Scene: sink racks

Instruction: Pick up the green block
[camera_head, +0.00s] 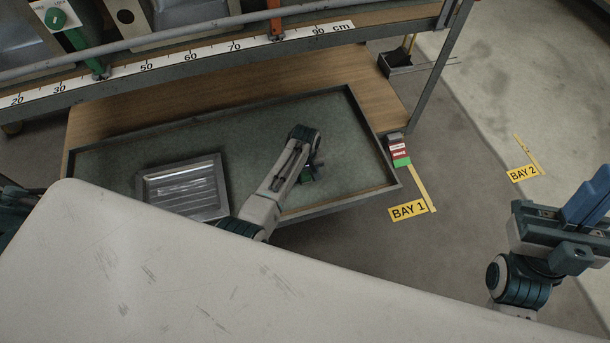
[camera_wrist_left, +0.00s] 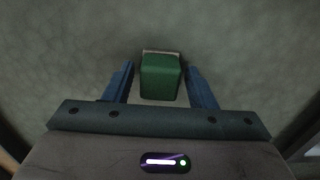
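The green block (camera_wrist_left: 161,76) lies on the grey-green tray surface, between the two blue fingers of my left gripper (camera_wrist_left: 160,84) in the left wrist view. The fingers are open, with a narrow gap on each side of the block. A thin pale edge shows along the block's far side. In the head view, my left gripper (camera_head: 312,170) points down over the tray, and a small part of the green block (camera_head: 306,177) shows beside it; the rest is hidden. My right gripper (camera_head: 586,208) is at the right edge, away from the tray, with blue fingers close together in the picture.
The shallow tray (camera_head: 348,105) has a raised dark rim. A ribbed metal pan (camera_head: 183,187) stands in it, left of my left arm. A shelf rail with a centimetre scale (camera_head: 190,60) crosses behind. A small red and green box (camera_head: 400,152) is outside the tray's right rim.

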